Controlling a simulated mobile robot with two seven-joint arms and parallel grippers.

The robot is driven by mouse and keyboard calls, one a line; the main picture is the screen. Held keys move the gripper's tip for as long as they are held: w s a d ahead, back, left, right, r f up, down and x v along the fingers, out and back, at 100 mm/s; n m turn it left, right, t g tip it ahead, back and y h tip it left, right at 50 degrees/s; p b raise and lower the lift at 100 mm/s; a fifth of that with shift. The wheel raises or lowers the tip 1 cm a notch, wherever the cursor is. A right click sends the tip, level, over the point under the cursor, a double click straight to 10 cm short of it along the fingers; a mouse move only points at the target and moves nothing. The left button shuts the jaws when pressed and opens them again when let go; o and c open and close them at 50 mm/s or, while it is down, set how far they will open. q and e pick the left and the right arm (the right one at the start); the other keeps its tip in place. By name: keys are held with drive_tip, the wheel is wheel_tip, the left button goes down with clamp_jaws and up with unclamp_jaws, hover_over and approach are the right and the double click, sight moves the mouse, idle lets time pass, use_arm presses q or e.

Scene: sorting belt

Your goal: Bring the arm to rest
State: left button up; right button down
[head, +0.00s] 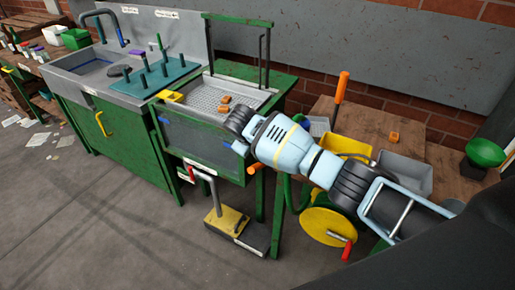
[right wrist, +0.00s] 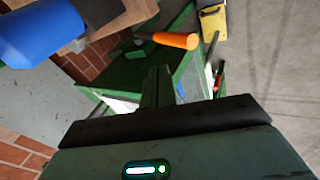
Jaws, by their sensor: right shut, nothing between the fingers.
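My right arm reaches in from the lower right of the head view, and its forearm (head: 282,145) hangs in front of the green bench. Its dark wrist end (head: 238,120) overlaps the near right corner of the perforated metal tray; I cannot tell whether it touches. In the right wrist view my right gripper (right wrist: 160,80) is shut and empty, its fingers seen over green bench parts. The fingers do not show clearly in the head view. My left gripper is not in view.
Orange pieces (head: 224,100) lie on the metal tray (head: 203,99). A sink (head: 85,67) stands left. Behind my arm are a yellow bin (head: 345,143), a grey bin (head: 410,175) and an upright orange handle (head: 341,88). A yellow wheel (head: 325,226) stands below. The floor front left is mostly open.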

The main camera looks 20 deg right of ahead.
drive_tip(key=shift+f, duration=0.15)
drive_tip(key=s+a+f+t+y, duration=0.1)
drive_tip(key=s+a+f+y, duration=0.3)
drive_tip(key=s+f, duration=0.55)
drive_tip(key=s+a+f+y, duration=0.3)
drive_tip(key=s+a+f, duration=0.3)
drive_tip(key=s+f, duration=0.35)
drive_tip(key=s+d+m+t, duration=0.1)
drive_tip(key=s+d, duration=0.2)
drive_tip(key=s, duration=0.4)
drive_tip(key=s+d+m+t, duration=0.1)
drive_tip(key=s+d, duration=0.2)
drive_tip(key=s, duration=0.5)
drive_tip(key=s+d+m+t+h, duration=0.1)
drive_tip(key=s+d+m, duration=0.1)
drive_tip(key=s, duration=0.5)
drive_tip(key=shift+s+d+f+t, duration=0.15)
drive_tip(key=shift+s+d+t, duration=0.25)
drive_tip(key=shift+d, duration=0.45)
